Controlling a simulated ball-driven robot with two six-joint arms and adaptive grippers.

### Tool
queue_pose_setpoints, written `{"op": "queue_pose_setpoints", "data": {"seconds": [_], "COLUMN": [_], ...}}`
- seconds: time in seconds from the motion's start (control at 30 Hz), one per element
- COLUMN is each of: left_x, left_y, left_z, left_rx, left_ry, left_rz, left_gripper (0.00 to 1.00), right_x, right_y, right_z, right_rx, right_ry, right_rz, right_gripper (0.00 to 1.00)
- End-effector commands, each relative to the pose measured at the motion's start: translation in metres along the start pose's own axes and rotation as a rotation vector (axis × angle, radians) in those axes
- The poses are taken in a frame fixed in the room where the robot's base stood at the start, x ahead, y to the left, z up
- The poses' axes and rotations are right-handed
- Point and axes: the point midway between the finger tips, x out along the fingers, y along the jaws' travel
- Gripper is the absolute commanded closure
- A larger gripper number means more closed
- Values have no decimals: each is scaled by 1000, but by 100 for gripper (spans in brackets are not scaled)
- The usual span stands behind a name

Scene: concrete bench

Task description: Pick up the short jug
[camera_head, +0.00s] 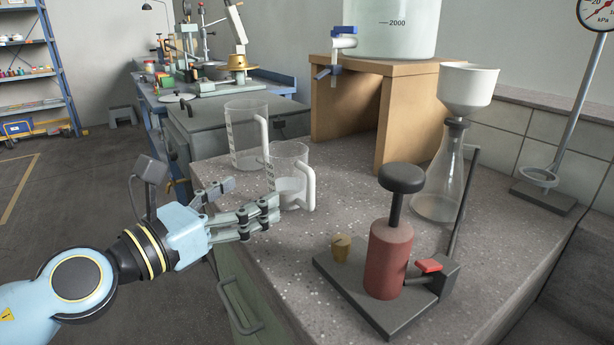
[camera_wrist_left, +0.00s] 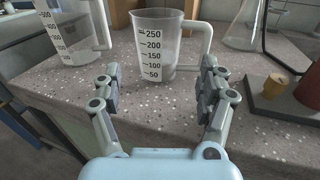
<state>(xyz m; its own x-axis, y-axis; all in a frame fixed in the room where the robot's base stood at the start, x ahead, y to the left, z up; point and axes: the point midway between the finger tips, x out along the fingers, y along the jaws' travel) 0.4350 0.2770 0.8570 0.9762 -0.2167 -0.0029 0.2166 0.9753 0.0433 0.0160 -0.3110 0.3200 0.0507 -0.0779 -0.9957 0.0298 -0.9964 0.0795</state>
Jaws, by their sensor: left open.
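The short jug (camera_head: 289,165) is a clear measuring jug with a white handle, upright on the speckled bench near its left edge. In the left wrist view the short jug (camera_wrist_left: 156,42) shows marks up to 250 and stands ahead, between the lines of the two fingers. A taller clear jug (camera_head: 246,135) with a white handle stands behind it; it also shows at the left of the left wrist view (camera_wrist_left: 73,30). My left gripper (camera_head: 268,213) is open and empty, close in front of the short jug; its fingers (camera_wrist_left: 160,84) are spread apart. My right gripper is out of view.
A red pump cylinder (camera_head: 389,262) on a dark base stands at the bench's front. A flask (camera_head: 438,185) with a white funnel (camera_head: 467,88) stands to the right. A wooden stand (camera_head: 398,117) holds a large tank behind. Bare bench lies right of the short jug.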

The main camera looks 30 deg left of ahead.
Motion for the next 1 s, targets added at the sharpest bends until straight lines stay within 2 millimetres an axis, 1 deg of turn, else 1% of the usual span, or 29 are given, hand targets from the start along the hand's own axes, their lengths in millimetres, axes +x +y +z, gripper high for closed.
{"op": "queue_pose_setpoints", "data": {"seconds": [0.1,0.2,0.33,0.47,0.6,0.7,0.8,1.0], "left_x": [20,37,50,62,85,97,103,103], "left_y": [1,1,1,2,4,4,4,4], "left_z": [3,2,1,1,0,0,-1,-1], "left_rx": [-4,-4,-3,-4,-4,-5,-4,-4], "left_ry": [-5,-4,-2,-2,-3,-2,0,1], "left_rz": [3,3,2,2,1,2,1,1], "left_gripper": [24,24,24,24,24,24,24,24], "right_x": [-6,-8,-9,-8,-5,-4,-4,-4], "right_y": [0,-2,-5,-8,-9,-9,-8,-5], "right_z": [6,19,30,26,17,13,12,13], "right_rx": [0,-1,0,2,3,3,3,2], "right_ry": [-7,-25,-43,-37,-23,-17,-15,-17], "right_rz": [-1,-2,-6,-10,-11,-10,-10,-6], "right_gripper": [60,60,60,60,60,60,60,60]}}
